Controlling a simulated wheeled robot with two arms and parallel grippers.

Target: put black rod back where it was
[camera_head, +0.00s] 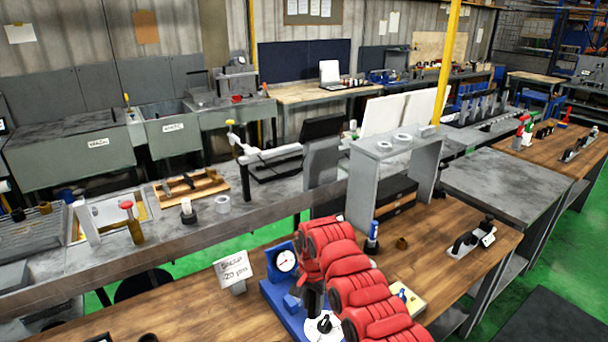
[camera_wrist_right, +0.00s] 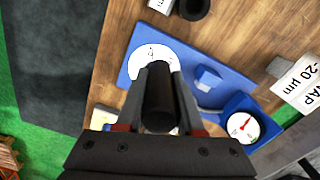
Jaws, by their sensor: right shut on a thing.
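My right gripper (camera_head: 313,298) hangs under my red arm, over the blue gauge stand on the wooden bench. In the right wrist view it is shut on the black rod (camera_wrist_right: 159,104), seen nearly end-on between the fingers. The rod's end is above or near the white disc (camera_wrist_right: 146,58) of the blue stand (camera_wrist_right: 215,66); contact cannot be told. The disc also shows in the head view (camera_head: 322,328). A round dial gauge (camera_head: 285,261) stands on the blue base. My left gripper is not in view.
A white sign (camera_head: 233,268) stands left of the gauge. A blue-and-white bottle (camera_head: 373,236), a small brown cup (camera_head: 402,243) and a grey holder with black parts (camera_head: 470,240) stand to the right. A grey shelf (camera_head: 363,185) rises behind. Bare wood lies between them.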

